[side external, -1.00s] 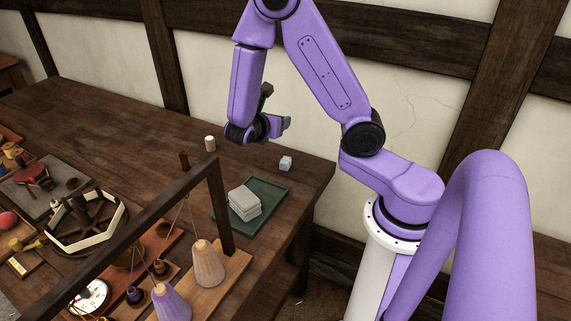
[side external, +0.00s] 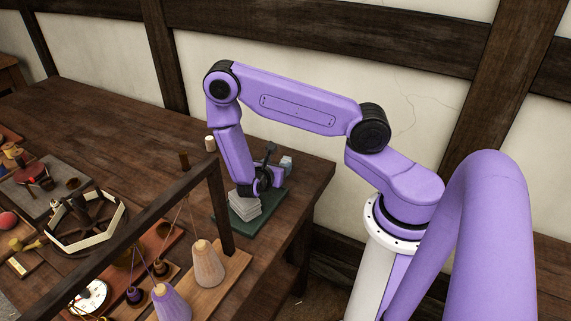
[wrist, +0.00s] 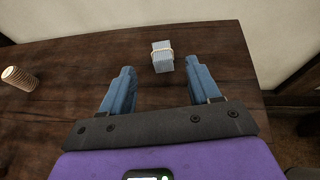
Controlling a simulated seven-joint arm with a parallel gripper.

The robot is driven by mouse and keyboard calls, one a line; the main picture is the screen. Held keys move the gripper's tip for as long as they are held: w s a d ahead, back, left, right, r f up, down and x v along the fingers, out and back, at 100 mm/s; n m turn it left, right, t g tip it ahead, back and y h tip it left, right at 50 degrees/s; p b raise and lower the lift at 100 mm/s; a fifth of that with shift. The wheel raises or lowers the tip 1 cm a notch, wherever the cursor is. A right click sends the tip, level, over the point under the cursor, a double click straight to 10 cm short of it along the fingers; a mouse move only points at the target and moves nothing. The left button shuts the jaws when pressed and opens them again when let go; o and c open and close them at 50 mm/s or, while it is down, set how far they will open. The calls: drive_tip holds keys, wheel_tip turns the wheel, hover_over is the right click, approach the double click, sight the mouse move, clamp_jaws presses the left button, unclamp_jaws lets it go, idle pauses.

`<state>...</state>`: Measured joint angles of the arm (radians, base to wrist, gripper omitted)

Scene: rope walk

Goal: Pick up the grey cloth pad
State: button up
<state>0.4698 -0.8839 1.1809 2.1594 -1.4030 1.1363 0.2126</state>
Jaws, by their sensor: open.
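A stack of pale grey folded cloth pads (side external: 243,207) lies on the green tray near the table's right end in the side view, partly hidden behind my wrist. My gripper (side external: 278,177) is just beside and above the stack, open and empty. In the wrist view my gripper (wrist: 158,85) has its two blue fingers spread apart with nothing between them. A small blue-grey block (wrist: 162,56) tied with a pale cord stands on the table beyond the fingertips; it also shows in the side view (side external: 287,163). The cloth stack is not visible in the wrist view.
The green tray (side external: 237,232) sits near the table edge. A small pale cylinder (side external: 210,144) stands behind it, also at the left of the wrist view (wrist: 20,78). A dark wooden frame (side external: 150,235) with hanging cones stands in front. The table's back left is clear.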

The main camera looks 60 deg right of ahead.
sight(286, 158)
drive_tip(key=x, duration=1)
drive_tip(key=shift+s+d, duration=0.1)
drive_tip(key=shift+d, duration=0.1)
drive_tip(key=shift+r, duration=0.1)
drive_tip(key=c, duration=1)
